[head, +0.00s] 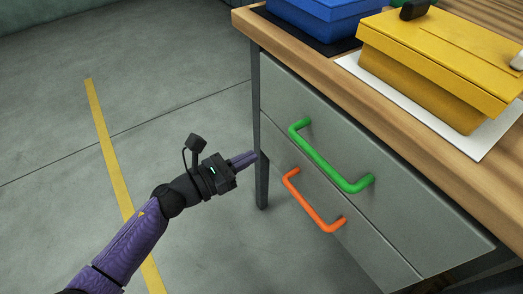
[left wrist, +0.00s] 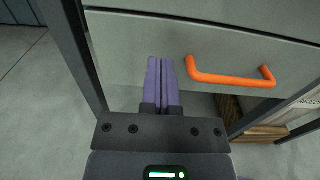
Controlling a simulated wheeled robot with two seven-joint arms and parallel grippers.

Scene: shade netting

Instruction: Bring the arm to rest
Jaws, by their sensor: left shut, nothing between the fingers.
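My left gripper (head: 243,159) is shut and empty, near the left edge of the desk's drawer fronts. Its purple fingers lie together in the left wrist view (left wrist: 161,72). The orange handle (head: 313,203) of the lower drawer is to the right of the fingers and apart from them; it also shows in the left wrist view (left wrist: 229,78). My left arm (head: 133,235) reaches in from the lower left. My right gripper is not in view.
The upper drawer (head: 400,205) has a green handle (head: 330,158); both drawers look closed. On the wooden desktop (head: 330,75) stand a blue box (head: 318,15) and a yellow box (head: 430,70) on a white mat (head: 480,152). The floor at left is clear, with a yellow line (head: 105,140).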

